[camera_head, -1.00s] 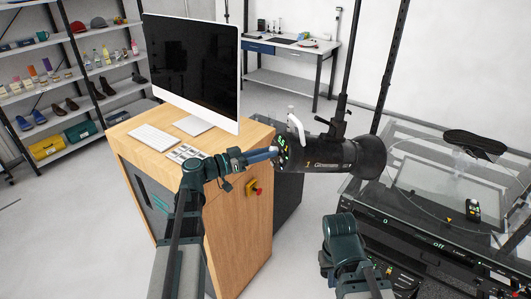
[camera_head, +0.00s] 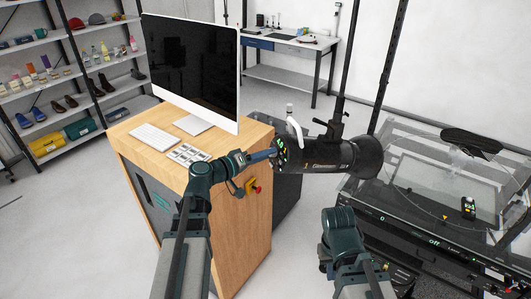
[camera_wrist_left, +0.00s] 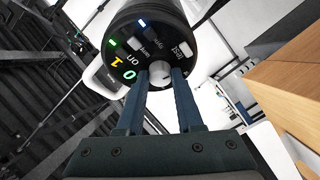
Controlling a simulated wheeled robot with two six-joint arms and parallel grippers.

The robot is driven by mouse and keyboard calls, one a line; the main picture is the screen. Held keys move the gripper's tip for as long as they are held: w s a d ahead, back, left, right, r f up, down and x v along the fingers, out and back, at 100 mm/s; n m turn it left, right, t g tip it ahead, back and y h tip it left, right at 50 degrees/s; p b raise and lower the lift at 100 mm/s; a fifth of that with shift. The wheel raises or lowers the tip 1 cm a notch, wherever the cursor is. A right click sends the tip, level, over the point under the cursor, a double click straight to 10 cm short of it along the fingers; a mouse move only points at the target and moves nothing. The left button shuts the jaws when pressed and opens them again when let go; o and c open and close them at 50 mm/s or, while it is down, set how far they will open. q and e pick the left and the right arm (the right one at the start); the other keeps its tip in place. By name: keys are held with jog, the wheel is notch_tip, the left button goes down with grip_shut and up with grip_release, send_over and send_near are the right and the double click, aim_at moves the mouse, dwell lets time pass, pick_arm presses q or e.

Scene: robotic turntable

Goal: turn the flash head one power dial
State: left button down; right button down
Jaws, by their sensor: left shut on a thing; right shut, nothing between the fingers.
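The flash head labelled one (camera_head: 335,155) is a black cylinder on a stand, lying nearly level, with its rear panel facing left. In the left wrist view, the panel (camera_wrist_left: 128,55) shows lit green and yellow characters, lit marks and small buttons. The light-coloured power dial (camera_wrist_left: 157,72) is at the panel's lower edge. My left gripper (camera_wrist_left: 160,76) is shut on the dial, one blue finger on each side. In the head view my left gripper (camera_head: 266,155) meets the rear panel. My right arm is at lower right; its fingers are hidden.
A wooden cabinet (camera_head: 225,220) with a monitor (camera_head: 190,70) and keyboard (camera_head: 154,138) stands left of the flash head. A glass-topped turntable (camera_head: 415,155) is at right. A white handle (camera_head: 290,118) rises by the panel.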

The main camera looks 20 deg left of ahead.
pick_arm(q)
jog(key=shift+n, duration=0.4)
pick_arm(e)
jog(key=shift+r, duration=0.2)
pick_arm(q)
jog(key=c, duration=0.6)
grip_release()
jog(key=shift+o, duration=0.2)
jog(key=shift+s, duration=0.15)
pick_arm(e)
jog(key=shift+a, duration=0.1)
